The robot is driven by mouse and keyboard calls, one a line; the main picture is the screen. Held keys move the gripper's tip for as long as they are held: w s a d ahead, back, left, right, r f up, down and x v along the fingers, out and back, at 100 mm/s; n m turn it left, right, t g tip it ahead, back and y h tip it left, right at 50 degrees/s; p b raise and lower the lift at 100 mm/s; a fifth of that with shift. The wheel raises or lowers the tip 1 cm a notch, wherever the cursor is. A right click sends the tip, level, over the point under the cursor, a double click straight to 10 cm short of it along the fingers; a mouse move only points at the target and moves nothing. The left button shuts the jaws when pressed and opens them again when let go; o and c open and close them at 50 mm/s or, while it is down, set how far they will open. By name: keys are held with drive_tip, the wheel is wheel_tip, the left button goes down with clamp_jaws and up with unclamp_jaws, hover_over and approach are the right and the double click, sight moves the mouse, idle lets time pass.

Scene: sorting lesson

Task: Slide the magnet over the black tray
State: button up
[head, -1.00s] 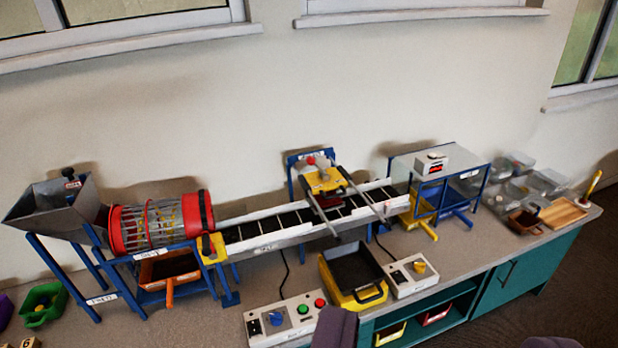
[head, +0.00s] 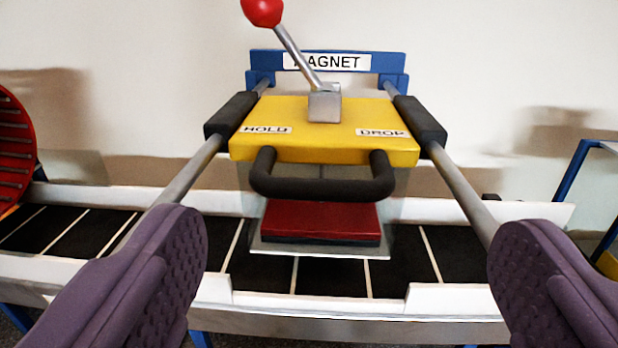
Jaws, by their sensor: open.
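The magnet carriage (head: 325,132) is a yellow block labelled HOLD and DROP, riding on two grey rails above the conveyor belt. Its lever (head: 298,50) has a red knob and leans left, towards the HOLD label. A black bar handle (head: 322,187) faces me at its front. Below it hangs a red magnet block (head: 320,222) over a thin grey plate. My gripper (head: 345,250) is open, its two purple fingers wide apart on either side, in front of the handle and not touching it. The black tray is out of view now.
The dark conveyor belt (head: 262,270) with white cross lines and white side walls runs under the carriage. A blue end frame (head: 400,65) labelled MAGNET stands behind. The red drum (head: 15,145) is at the left edge, and a blue frame (head: 572,170) at the right edge.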

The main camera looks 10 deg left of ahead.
sight(324, 197)
drive_tip(key=w+f+b, duration=0.1)
drive_tip(key=w, duration=0.1)
drive_tip(key=w+b, duration=0.1)
drive_tip(key=w, duration=0.1)
drive_tip(key=w+a+f+b, duration=0.1)
drive_tip(key=w+b, duration=0.1)
drive_tip(key=shift+f, duration=0.3)
drive_tip(key=shift+w+r, duration=0.1)
drive_tip(key=shift+w, duration=0.6)
